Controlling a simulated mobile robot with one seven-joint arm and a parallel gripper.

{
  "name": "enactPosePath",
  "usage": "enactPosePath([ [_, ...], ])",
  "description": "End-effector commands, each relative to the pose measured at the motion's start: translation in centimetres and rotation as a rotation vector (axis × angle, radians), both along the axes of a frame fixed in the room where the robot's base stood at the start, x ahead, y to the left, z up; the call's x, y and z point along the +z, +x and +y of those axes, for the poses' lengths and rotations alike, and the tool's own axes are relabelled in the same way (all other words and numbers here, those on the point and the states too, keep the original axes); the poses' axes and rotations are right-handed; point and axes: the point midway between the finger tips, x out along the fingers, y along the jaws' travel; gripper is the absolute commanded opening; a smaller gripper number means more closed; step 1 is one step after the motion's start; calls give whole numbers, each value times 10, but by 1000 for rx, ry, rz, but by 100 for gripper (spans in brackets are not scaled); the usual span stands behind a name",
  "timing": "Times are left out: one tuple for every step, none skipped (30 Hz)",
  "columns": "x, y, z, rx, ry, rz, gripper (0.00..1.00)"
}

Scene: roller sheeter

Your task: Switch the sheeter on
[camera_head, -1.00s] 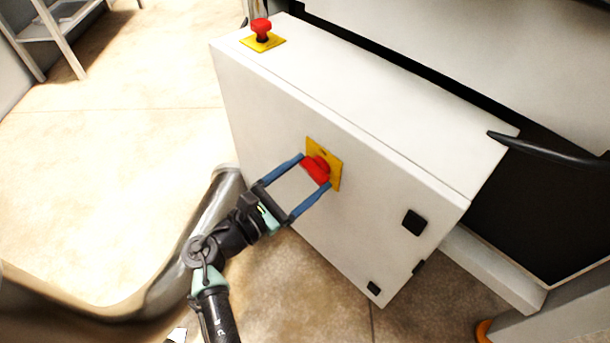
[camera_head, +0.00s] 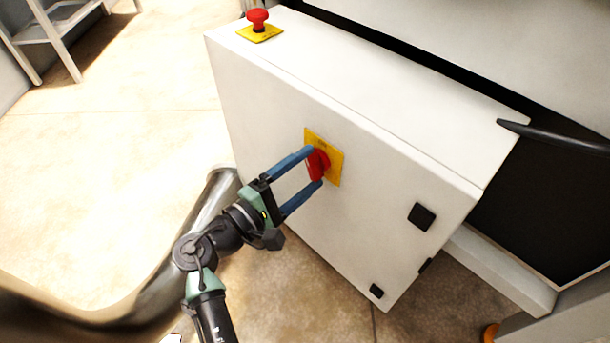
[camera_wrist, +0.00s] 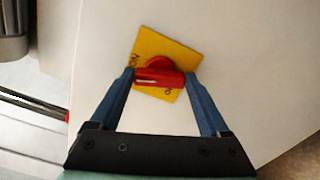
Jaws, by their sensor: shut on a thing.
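The sheeter's white control box (camera_head: 270,120) fills the middle of the head view. On its front face is a yellow plate with a red rotary switch (camera_head: 318,165). The switch also shows in the wrist view (camera_wrist: 160,77), where its red handle lies roughly level across the picture and the yellow plate behind it looks tilted. My gripper (camera_head: 316,166) has its two blue fingers on either side of the red handle, shut on it. In the wrist view my fingertips (camera_wrist: 158,78) touch the handle's two ends. Part of the plate's lettering is hidden.
A red mushroom button (camera_head: 258,18) on a yellow base stands on top of the box. Black latches (camera_head: 421,216) sit on the front face. A dark bar (camera_head: 550,137) sticks out at the right. Open floor (camera_head: 110,180) lies to the left.

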Motion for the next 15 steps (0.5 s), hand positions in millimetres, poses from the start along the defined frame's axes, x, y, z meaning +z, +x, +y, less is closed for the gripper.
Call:
enactPosePath([
  [-4, -1, 0, -1, 29, -28, 24],
  [-4, -1, 0, -1, 46, -45, 24],
  [-4, -1, 0, -1, 68, -67, 24],
  [-4, -1, 0, -1, 84, -83, 24],
  [-4, -1, 0, 0, 98, -97, 24],
  [-4, -1, 0, 0, 118, -118, 24],
  [-4, -1, 0, 0, 131, -131, 24],
  [-4, -1, 1, 0, 144, -144, 24],
  [-4, -1, 1, 0, 160, -160, 24],
  [-4, -1, 1, 1, 171, -171, 24],
  [-4, -1, 1, 1, 182, -180, 24],
  [-4, -1, 1, 1, 195, -193, 24],
  [-4, -1, 1, 1, 203, -201, 24],
  [-4, -1, 1, 1, 211, -209, 24],
  [-3, -1, 1, 1, 220, -218, 24],
])
